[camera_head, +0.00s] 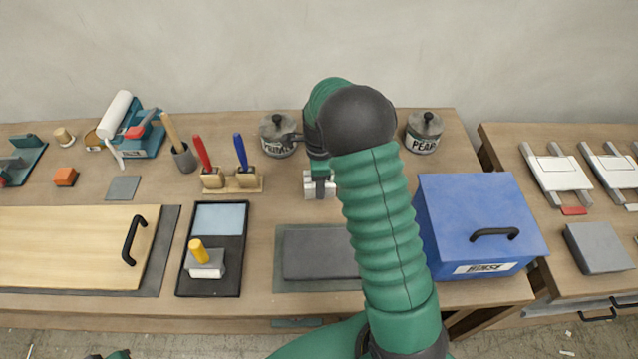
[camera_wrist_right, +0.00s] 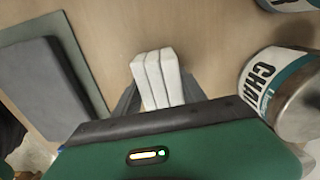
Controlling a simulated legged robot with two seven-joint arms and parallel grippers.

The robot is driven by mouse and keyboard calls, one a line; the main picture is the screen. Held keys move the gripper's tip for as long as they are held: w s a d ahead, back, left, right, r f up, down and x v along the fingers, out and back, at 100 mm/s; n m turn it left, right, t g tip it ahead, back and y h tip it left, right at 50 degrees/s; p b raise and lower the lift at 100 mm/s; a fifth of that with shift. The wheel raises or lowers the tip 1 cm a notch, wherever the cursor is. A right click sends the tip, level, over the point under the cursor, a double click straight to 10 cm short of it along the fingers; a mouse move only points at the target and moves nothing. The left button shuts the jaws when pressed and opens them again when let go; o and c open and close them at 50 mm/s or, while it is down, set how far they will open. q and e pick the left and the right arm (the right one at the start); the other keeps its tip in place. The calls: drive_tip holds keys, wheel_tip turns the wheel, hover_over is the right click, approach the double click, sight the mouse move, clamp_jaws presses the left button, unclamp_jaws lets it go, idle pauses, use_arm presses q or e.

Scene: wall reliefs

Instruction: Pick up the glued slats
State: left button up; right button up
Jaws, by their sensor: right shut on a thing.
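The glued slats (camera_head: 311,186) are a small bundle of pale, whitish bars side by side, behind the dark grey slab on the middle workbench. In the right wrist view the slats (camera_wrist_right: 157,77) show as three bars pressed flat together. My right gripper (camera_head: 320,187) reaches down on them from above, its dark fingers on either side. It is shut on the slats; in the right wrist view the gripper (camera_wrist_right: 158,98) hides their near ends. I cannot tell whether they touch the bench. My left gripper is not clearly in view.
A labelled can (camera_head: 278,135) stands just behind left of the slats, another (camera_head: 424,132) to the right. A blue box (camera_head: 478,222) stands front right. A brush holder (camera_head: 232,181) is left, and the dark slab (camera_head: 318,252) lies in front.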

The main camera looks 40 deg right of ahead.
drive_tip(key=shift+c, duration=1.1)
